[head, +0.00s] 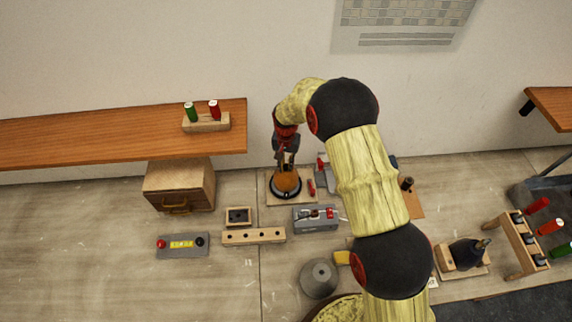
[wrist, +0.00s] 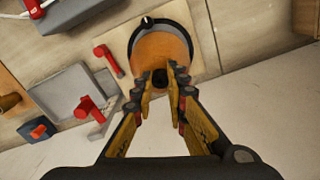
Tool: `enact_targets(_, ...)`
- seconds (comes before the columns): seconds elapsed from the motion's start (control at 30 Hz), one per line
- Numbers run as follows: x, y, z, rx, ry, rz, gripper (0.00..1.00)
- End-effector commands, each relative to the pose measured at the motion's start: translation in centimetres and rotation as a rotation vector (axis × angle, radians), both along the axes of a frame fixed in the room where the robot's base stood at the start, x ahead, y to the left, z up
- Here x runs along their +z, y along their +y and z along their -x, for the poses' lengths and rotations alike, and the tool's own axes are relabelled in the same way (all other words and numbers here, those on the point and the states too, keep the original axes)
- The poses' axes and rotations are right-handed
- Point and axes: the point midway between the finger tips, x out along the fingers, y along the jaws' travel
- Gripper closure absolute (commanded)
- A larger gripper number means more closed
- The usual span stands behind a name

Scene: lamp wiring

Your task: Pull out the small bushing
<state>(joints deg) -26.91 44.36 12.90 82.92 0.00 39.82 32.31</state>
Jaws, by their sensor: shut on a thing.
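My gripper (wrist: 160,80) points down over an orange-brown lamp body (wrist: 160,48) with a dark base ring. Its fingers are closed on a small dark bushing (wrist: 159,77) at the top middle of the lamp body. The fingertips hide part of the bushing, and I cannot tell how deep it sits. In the head view the lamp body (head: 286,182) stands on a light wooden board, with my gripper (head: 286,160) right above it.
A red-handled clamp (wrist: 108,58) stands close beside the lamp body. A grey tray (wrist: 76,92) with another red handle is to its left in the wrist view. In the head view, a grey box (head: 316,222) and a wooden block with holes (head: 253,237) lie in front.

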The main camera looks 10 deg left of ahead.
Motion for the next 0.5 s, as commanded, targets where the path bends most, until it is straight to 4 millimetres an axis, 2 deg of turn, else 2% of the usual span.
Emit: enact_targets(0.5,0.91,0.01,-0.01,0.000,0.000,0.000,1.00)
